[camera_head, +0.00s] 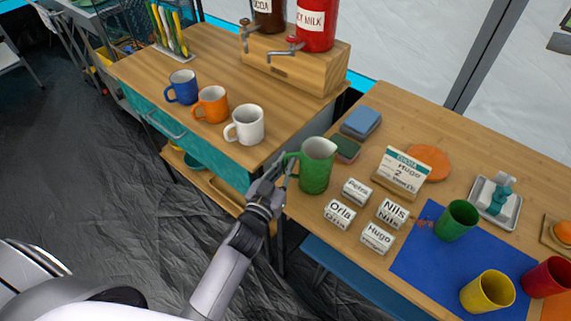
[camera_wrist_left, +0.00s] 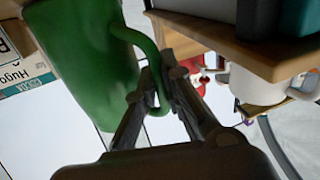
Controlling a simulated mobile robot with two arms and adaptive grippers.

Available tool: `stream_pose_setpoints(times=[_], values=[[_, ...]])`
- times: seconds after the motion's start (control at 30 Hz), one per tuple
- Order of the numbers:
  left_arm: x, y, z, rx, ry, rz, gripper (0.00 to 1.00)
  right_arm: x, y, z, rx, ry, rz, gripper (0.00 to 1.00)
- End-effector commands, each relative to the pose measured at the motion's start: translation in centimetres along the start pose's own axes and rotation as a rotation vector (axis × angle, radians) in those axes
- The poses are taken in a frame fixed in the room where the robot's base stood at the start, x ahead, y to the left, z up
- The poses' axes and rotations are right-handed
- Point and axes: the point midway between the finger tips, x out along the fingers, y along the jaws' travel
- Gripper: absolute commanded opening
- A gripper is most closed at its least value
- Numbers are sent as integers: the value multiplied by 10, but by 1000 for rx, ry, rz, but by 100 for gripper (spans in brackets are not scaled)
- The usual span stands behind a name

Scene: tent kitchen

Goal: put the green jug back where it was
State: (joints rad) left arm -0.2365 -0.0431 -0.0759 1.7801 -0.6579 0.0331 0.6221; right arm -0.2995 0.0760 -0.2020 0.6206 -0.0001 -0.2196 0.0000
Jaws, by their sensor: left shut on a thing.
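The green jug (camera_head: 316,168) is upright at the left end of the right-hand table, near the gap between the two tables. My left gripper (camera_head: 284,172) is shut on its handle from the left side. In the left wrist view the jug (camera_wrist_left: 85,60) fills the upper left, and its handle passes between the fingers of my left gripper (camera_wrist_left: 160,95). I cannot tell whether the jug's base touches the tabletop. My right gripper is in neither view.
Name blocks (camera_head: 340,213), a card stand (camera_head: 402,172) and sponges (camera_head: 361,122) lie close to the jug. Green (camera_head: 457,220) and yellow (camera_head: 487,291) cups stand on a blue mat (camera_head: 415,262). A white mug (camera_head: 245,125) stands on the left table's near edge.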

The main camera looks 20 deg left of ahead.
Motion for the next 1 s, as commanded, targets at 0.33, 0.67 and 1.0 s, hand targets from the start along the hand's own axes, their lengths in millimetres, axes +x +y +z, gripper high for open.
stream_pose_setpoints(times=[0.33, 0.67, 1.0], values=[[0, 0, 2, 0, -1, 0, 27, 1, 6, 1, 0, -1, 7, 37], [0, 0, 0, 0, 0, 0, 28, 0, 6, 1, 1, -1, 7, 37], [-52, 0, 2, -2, -6, -1, 28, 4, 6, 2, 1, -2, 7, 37]])
